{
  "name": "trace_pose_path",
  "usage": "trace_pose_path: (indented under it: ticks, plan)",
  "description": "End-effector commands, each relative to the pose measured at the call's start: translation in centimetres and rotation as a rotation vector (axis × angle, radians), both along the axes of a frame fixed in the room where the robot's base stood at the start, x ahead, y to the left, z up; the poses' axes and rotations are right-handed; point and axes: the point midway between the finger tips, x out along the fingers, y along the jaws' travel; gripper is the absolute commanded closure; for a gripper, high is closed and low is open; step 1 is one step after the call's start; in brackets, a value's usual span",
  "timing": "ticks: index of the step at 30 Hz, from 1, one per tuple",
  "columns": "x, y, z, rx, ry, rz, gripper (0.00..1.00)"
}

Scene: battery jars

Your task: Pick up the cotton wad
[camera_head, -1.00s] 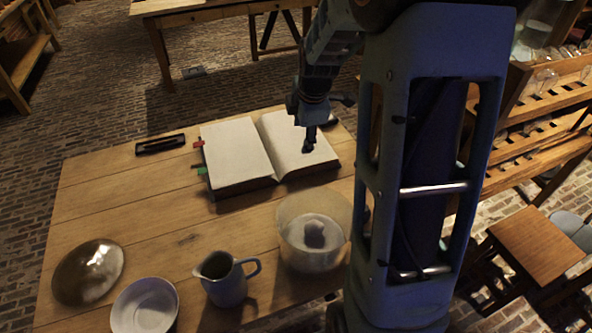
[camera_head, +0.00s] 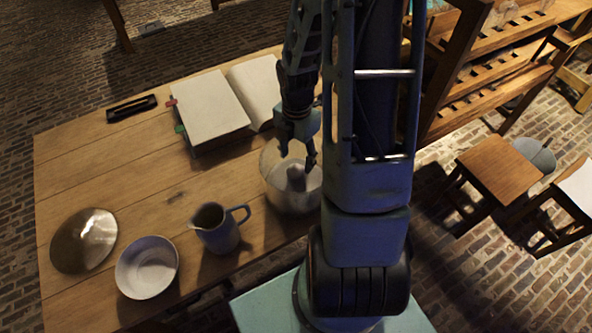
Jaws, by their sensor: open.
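A wide translucent jar (camera_head: 291,199) stands on the wooden table. A pale grey lump (camera_head: 295,174), which looks like the cotton wad, shows inside it; its edges are dim. My gripper (camera_head: 297,156) points down over the mouth of the jar with its fingers apart. The fingertips are above or just beside the lump. I cannot tell their exact height or whether they touch it. Nothing is between the fingers that I can make out.
A grey-blue jug (camera_head: 217,230) stands left of the jar. A white bowl (camera_head: 147,267) and a shiny domed disc (camera_head: 84,240) are farther left. An open book (camera_head: 212,107) lies behind the jar, with a dark narrow holder (camera_head: 131,107). The table's left middle (camera_head: 90,165) is clear.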

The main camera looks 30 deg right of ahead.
Motion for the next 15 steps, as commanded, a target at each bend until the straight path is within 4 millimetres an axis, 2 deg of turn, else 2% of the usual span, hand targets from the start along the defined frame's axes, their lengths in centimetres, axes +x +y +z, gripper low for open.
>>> trace_pose_path:
  ticks: [9,15]
  plan:
    - [-0.4,0.4,-4.0,0.001,0.003,0.001,0.48]
    - [-0.4,0.3,-4.7,0.0,0.0,0.0,0.48]
